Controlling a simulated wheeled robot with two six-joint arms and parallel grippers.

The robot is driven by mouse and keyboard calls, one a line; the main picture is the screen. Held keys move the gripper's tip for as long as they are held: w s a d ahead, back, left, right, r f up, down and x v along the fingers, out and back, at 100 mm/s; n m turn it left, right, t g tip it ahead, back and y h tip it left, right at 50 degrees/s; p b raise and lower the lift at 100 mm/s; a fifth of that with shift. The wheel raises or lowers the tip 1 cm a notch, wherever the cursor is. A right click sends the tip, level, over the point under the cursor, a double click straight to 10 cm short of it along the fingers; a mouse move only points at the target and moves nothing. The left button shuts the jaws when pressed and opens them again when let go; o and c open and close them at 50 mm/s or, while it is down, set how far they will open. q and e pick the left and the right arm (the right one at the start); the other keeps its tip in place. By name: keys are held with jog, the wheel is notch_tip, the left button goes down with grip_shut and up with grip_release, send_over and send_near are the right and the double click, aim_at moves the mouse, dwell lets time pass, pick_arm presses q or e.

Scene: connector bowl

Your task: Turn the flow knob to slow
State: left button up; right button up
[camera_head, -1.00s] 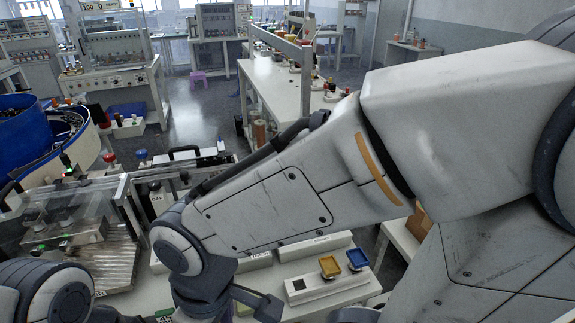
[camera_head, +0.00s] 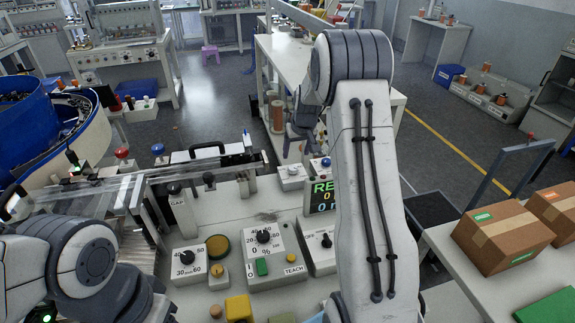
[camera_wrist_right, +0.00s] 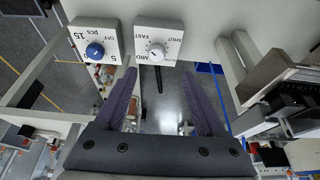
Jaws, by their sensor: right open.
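The flow knob (camera_wrist_right: 157,52) is a small pale round knob on a white box marked SHUT, FAST and MID in the right wrist view. In the head view its pale box (camera_head: 292,178) appears to stand at the bench's back edge, left of a blue knob. I cannot read its setting with certainty. My right gripper (camera_wrist_right: 158,82) is open and empty; its two purple fingers point towards the box, with the knob ahead between their lines, apart from them. In the head view this gripper (camera_head: 303,125) hangs above the back edge. My left arm shows at bottom left, its fingers not visible.
A blue knob (camera_wrist_right: 95,50) on another white box is beside the flow knob. Nearer are dial boxes (camera_head: 264,240), a display (camera_head: 321,196) and a clear-covered machine (camera_head: 110,200). Cartons (camera_head: 502,237) sit on the right table. Floor behind the bench is open.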

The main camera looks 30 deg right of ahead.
aim_at(293, 168)
jog(key=x, duration=0.3)
jog(key=p+x, duration=0.1)
jog(key=x, duration=0.6)
jog(key=shift+w+d+r+p, duration=0.15)
jog(key=shift+w+d+p, duration=0.15)
jog(key=shift+d, duration=0.05)
jog(key=shift+w+f, duration=0.25)
jog(key=shift+f, duration=0.35)
grip_shut()
